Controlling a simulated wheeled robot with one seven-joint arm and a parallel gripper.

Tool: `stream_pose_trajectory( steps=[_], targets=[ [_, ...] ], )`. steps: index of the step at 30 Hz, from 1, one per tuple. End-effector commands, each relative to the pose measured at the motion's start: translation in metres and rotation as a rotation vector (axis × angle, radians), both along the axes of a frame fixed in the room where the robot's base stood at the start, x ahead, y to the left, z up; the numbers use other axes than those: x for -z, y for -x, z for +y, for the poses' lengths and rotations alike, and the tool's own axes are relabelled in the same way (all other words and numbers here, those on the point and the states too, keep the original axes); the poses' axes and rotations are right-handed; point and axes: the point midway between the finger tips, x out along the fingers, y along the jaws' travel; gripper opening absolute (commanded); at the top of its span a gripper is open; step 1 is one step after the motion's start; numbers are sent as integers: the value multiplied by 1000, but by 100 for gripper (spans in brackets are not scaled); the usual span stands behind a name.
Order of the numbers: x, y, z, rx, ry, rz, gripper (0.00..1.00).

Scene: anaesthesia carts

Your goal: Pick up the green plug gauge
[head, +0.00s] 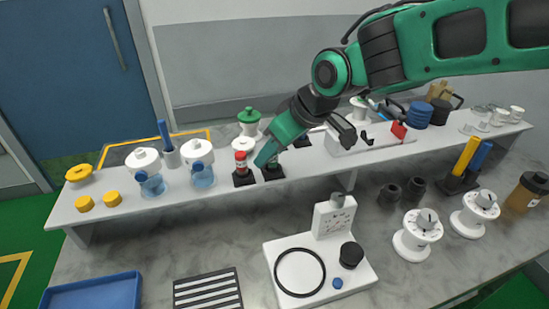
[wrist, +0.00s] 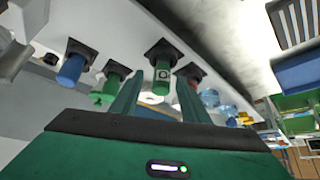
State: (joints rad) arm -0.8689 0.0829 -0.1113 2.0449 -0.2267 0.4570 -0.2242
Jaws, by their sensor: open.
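The green plug gauge (wrist: 161,76), with a white label, shows in the wrist view between the fingers of my gripper (wrist: 158,88), on a dark square base. The fingers are open, one on each side of it; I cannot tell whether they touch it. In the head view my gripper (head: 268,152) is low over the shelf and hides most of the gauge; its dark base (head: 272,173) shows below. A red gauge (head: 242,164) with a white band stands on its own black base just left. In the wrist view it is partly hidden behind the right finger.
In the wrist view, another green piece (wrist: 108,88) and a blue one (wrist: 71,68) stand left of the gauge. A white fixture (head: 334,219) stands on the counter in front.

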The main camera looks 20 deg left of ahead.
Motion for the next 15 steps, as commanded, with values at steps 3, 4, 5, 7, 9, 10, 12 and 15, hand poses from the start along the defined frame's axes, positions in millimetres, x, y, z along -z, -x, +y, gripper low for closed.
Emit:
stream_pose_trajectory(
  steps=[3,4,5,7,9,10,12,15],
  targets=[
    [0,0,0,0,0,0,42],
    [0,0,0,0,0,0,37],
    [0,0,0,0,0,0,30],
    [0,0,0,0,0,0,13],
    [0,0,0,0,0,0,0],
    [0,0,0,0,0,0,0],
    [0,0,0,0,0,0,0],
    [0,0,0,0,0,0,0]
  ],
)
